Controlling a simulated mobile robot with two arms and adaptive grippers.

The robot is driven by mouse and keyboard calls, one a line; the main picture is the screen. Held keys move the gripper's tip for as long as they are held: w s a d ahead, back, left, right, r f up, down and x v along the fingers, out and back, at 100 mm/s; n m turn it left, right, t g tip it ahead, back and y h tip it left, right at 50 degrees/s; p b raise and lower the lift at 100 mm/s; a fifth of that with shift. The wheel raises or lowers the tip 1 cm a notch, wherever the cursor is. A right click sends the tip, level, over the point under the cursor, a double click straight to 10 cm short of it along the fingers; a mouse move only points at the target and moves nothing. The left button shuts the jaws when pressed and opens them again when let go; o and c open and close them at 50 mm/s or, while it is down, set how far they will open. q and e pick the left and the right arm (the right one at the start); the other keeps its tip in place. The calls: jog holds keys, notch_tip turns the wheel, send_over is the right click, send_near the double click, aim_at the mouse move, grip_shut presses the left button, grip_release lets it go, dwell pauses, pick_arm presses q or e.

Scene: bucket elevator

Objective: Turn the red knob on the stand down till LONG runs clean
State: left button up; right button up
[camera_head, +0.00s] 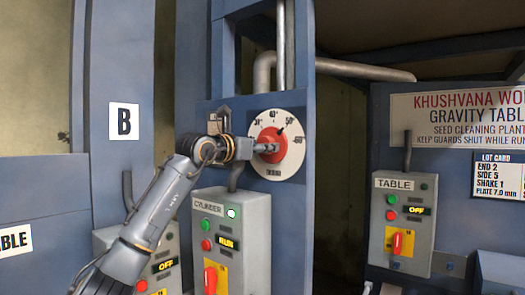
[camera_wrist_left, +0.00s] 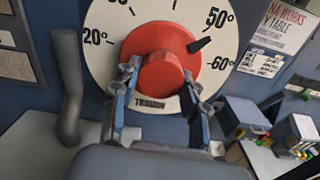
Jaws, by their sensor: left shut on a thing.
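The red knob (camera_head: 271,147) sits on a round white dial (camera_head: 290,117) on a blue upright of the stand. The dial is marked in degrees, and a black pointer stands near 50° in the left wrist view. My left gripper (camera_head: 268,148) reaches in from the left and is shut on the knob. In the left wrist view its two fingers straddle the lower part of the knob (camera_wrist_left: 160,75). My right gripper is not in view. No label LONG shows.
A CYLINDER box (camera_head: 218,204) below the dial has a lit green lamp and a RUN display. A TABLE box (camera_head: 403,222) at right and a box (camera_head: 108,240) behind my arm show OFF. A grey pipe (camera_wrist_left: 68,85) stands left of the dial.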

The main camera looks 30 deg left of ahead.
pick_arm(q)
jog(key=shift+r+n, duration=0.1)
jog(key=shift+n, duration=0.2)
jog(key=o, duration=1.2)
jog(key=shift+c, duration=0.2)
jog(key=s, duration=1.2)
jog(key=shift+a, duration=0.4)
